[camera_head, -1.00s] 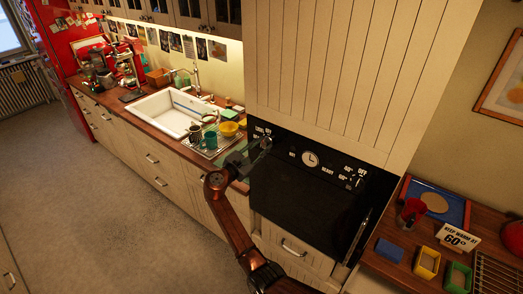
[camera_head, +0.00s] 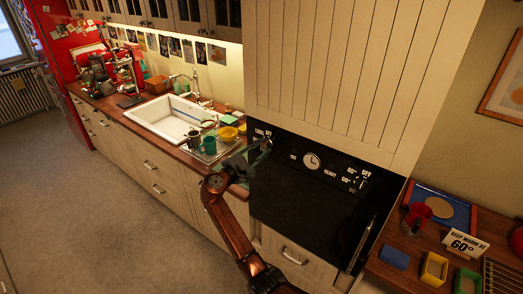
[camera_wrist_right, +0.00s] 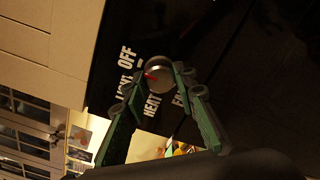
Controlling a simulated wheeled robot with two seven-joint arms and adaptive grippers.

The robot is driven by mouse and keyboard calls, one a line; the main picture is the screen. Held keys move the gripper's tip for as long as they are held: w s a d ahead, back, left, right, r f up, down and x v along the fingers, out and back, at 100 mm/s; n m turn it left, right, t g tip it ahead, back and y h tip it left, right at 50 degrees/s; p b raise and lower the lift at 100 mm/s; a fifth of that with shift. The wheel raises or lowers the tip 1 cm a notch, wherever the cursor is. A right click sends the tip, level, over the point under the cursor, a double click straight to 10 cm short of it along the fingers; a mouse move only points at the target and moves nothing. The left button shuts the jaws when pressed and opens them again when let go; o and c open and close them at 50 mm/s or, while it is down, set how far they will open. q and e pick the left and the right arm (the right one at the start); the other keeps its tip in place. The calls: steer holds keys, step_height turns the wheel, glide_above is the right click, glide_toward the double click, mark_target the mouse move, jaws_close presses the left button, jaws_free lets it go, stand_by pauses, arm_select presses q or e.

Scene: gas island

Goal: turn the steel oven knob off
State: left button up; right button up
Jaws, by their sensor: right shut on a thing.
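The steel oven knob (camera_wrist_right: 158,75) shows in the right wrist view as a round metal disc with a red pointer mark. The pointer faces left, toward the printed words LIGHT and HEAT; OFF stands above them. My right gripper (camera_wrist_right: 159,85) has a green-and-black finger on each side of the knob and is shut on it. In the head view my right gripper (camera_head: 262,149) is at the left end of the black oven panel (camera_head: 285,147) and hides the knob there. My left gripper is not in view.
The black oven front (camera_head: 295,205) lies below the panel, with a clock and another knob (camera_head: 357,184) at its right. A wooden side table (camera_head: 405,245) with a sign is at right.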

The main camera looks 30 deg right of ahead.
steer(key=shift+f, duration=0.1)
steer(key=o, duration=1.1)
steer(key=v, duration=1.2)
